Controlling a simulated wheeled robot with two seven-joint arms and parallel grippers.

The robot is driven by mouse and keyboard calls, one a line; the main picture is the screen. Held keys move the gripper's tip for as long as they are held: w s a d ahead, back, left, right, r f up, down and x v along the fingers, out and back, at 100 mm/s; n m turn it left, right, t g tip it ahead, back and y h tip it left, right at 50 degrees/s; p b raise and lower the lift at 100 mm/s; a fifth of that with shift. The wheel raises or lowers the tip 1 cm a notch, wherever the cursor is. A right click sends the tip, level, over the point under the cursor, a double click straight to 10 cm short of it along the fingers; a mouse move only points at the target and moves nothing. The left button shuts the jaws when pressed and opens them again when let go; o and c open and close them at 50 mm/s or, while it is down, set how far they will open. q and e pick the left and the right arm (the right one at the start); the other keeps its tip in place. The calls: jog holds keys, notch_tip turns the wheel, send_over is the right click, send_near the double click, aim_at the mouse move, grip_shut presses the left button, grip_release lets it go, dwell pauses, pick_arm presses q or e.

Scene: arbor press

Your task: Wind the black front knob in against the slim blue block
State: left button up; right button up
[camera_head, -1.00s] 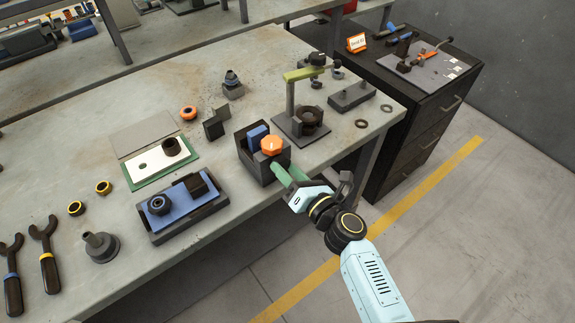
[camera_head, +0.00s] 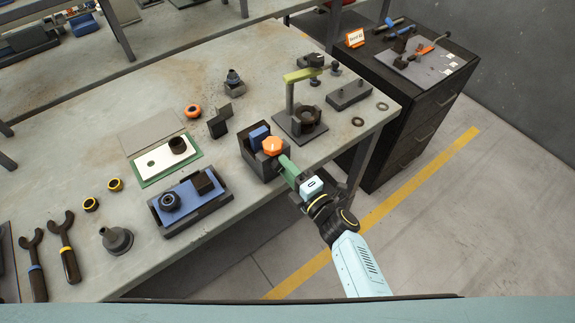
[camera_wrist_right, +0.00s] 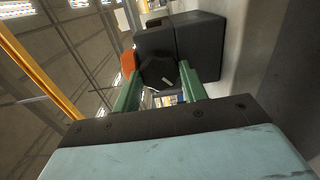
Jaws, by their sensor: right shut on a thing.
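The slim blue block (camera_head: 258,134) stands in a small black fixture (camera_head: 249,151) at the table's front edge. An orange knob (camera_head: 272,146) sits on top of the fixture, beside the blue block. The black front knob (camera_wrist_right: 160,72) shows in the right wrist view, on the fixture's dark front face. My right gripper (camera_head: 287,166) has green fingers and reaches the fixture from the front. In the wrist view its fingers (camera_wrist_right: 160,86) are shut on the knob, one on each side. The gap between knob and blue block is hidden. My left gripper is not in view.
Left of the fixture is a black tray (camera_head: 197,220) with a blue plate. Right of it stands a press stand (camera_head: 302,128) with a yellow-green arm. Several loose parts and two wrenches lie on the table. A dark drawer cabinet (camera_head: 425,110) stands right.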

jog(key=shift+s+d+f+m, duration=0.15)
jog(key=shift+f+m, duration=0.15)
jog(key=shift+m, duration=0.3)
jog(key=shift+f+p, duration=0.1)
jog(key=shift+p, duration=0.2)
jog(key=o, duration=1)
jog(key=shift+s, duration=0.1)
jog(key=shift+c, duration=0.2)
jog(key=shift+r, duration=0.25)
jog(key=v, duration=1.3)
jog(key=shift+p, duration=0.3)
